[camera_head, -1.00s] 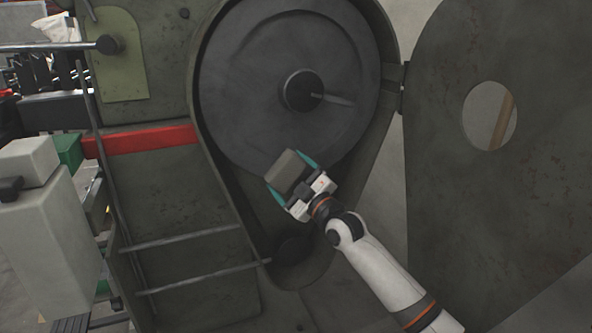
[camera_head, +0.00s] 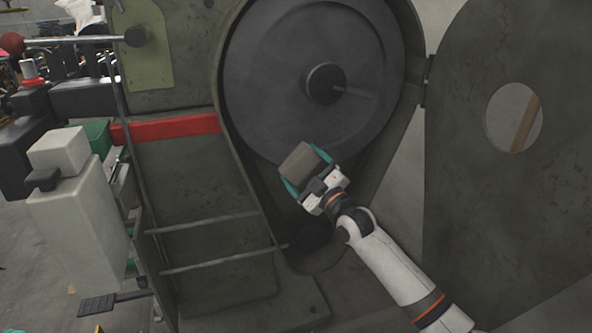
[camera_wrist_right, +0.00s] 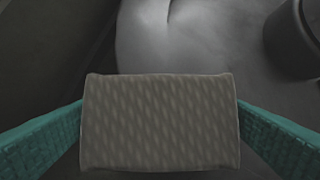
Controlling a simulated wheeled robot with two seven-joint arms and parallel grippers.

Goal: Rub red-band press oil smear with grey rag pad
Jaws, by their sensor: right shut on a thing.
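The press (camera_head: 192,185) is dark green, with a red band (camera_head: 172,128) across its body. My right gripper (camera_head: 309,170) is shut on the grey rag pad (camera_head: 298,166), in front of the lower edge of the press's big dark wheel (camera_head: 290,95). In the right wrist view the pad (camera_wrist_right: 160,122) fills the lower middle between the two teal fingers. Beyond it shows a grey metal surface with a paler patch; I cannot tell whether that is the oil smear. Whether the pad touches the wheel is also unclear. My left gripper is not in view.
An open guard door (camera_head: 470,190) with a round hole stands to the right. Two thin rods (camera_head: 215,258) cross the lower front, left of my right arm. A pale box-shaped unit (camera_head: 75,215) stands at the left.

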